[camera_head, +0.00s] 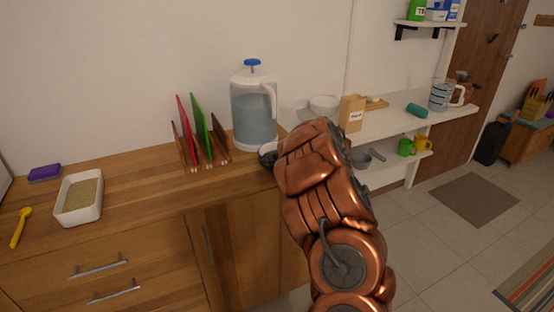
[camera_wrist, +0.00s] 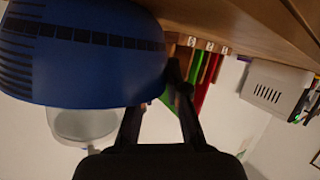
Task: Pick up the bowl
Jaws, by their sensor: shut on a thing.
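A blue bowl (camera_wrist: 85,55) with a dark patterned band fills the upper left of the wrist view. In the head view, only part of this bowl (camera_head: 267,153) shows at the counter's right end, beside the pitcher; my arm hides the rest. My gripper (camera_wrist: 160,88) is shut on the bowl's edge, with one finger partly hidden behind the bowl. The head view hides the gripper behind my copper-coloured arm. I cannot tell whether the bowl touches the counter. Another bowl, white (camera_head: 323,103), stands on the table farther back.
The water pitcher (camera_head: 254,108) stands close behind the bowl. A rack with coloured boards (camera_head: 201,135) is left of it. A white grain tray (camera_head: 79,197), yellow spoon (camera_head: 20,228) and purple sponge (camera_head: 45,173) lie farther left. The wooden counter (camera_head: 150,195) is clear in front of the rack.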

